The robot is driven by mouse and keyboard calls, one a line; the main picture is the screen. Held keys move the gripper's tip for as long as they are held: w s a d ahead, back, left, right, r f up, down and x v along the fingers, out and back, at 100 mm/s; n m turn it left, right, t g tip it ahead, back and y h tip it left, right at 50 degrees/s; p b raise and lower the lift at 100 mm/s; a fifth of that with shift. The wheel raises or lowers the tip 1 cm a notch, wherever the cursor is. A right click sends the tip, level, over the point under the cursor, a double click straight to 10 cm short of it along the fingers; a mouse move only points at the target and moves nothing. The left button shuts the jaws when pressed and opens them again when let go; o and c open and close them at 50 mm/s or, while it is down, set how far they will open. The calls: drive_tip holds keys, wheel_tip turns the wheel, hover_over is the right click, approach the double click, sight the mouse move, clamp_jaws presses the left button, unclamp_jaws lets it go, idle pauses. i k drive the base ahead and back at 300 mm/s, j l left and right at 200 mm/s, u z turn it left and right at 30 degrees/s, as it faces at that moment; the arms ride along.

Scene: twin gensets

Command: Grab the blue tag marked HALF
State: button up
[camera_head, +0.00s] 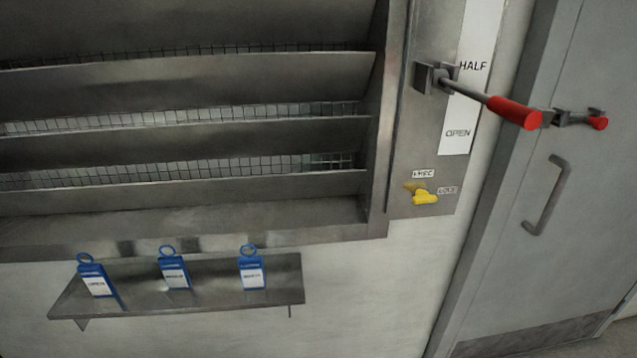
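Three blue tags with ring tops and white labels lean in a row on a small metal shelf (215,288): the left tag (95,279), the middle tag (174,273) and the right tag (252,272). The print on their labels is too small and blurred to read surely, so I cannot tell which is marked HALF. The tags stand apart from each other. My gripper is not in view.
A louvre with wide metal slats (190,135) is above the shelf. To its right a red-handled lever (514,112) sticks out beside a white strip (459,105) reading HALF and OPEN. A yellow catch (425,197) is below. A grey door (560,250) stands at right.

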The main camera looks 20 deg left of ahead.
sight(174, 272)
drive_tip(key=u, duration=1.75)
drive_tip(key=i+u, duration=0.4)
drive_tip(key=i, duration=0.45)
